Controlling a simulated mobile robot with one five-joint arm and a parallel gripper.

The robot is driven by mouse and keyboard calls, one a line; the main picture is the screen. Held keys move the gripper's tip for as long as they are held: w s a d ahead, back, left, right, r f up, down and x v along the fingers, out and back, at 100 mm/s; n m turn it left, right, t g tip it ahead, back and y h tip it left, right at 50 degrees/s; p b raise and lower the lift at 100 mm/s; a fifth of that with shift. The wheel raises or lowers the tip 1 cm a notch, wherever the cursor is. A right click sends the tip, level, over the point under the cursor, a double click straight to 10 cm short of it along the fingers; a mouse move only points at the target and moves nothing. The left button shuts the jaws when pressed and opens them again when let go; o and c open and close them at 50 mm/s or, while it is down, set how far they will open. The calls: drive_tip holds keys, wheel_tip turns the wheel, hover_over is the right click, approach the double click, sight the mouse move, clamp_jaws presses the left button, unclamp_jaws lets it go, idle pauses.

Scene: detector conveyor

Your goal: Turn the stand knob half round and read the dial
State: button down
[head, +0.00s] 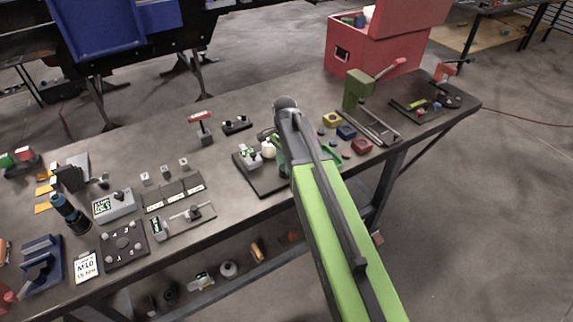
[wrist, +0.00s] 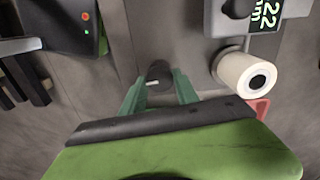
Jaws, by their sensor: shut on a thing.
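The stand has a black base plate (head: 262,187) on the bench, with a grey dial (head: 250,156) on it. In the wrist view the dial's display (wrist: 265,14) is cut off by the top edge; "22" and "mm" show sideways, and the full reading cannot be told. The dark round knob (wrist: 159,71) has a white mark on its near left side. My gripper (wrist: 158,88) has its green fingers shut on the knob, one on each side. In the head view my arm hides the knob and most of my gripper.
A dark box with an orange light (wrist: 85,16) is at upper left. Coloured blocks (head: 346,131) and a green press (head: 357,90) are right of the arm; gauges and plates (head: 175,190) lie left.

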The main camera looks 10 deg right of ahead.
drive_tip(key=c, duration=0.9)
unclamp_jaws()
drive_tip(key=shift+w, duration=0.2)
drive_tip(key=shift+s, duration=0.1)
wheel_tip(320, 180, up, 17)
drive_tip(key=p, duration=1.7)
drive_tip(key=shift+r, duration=0.15)
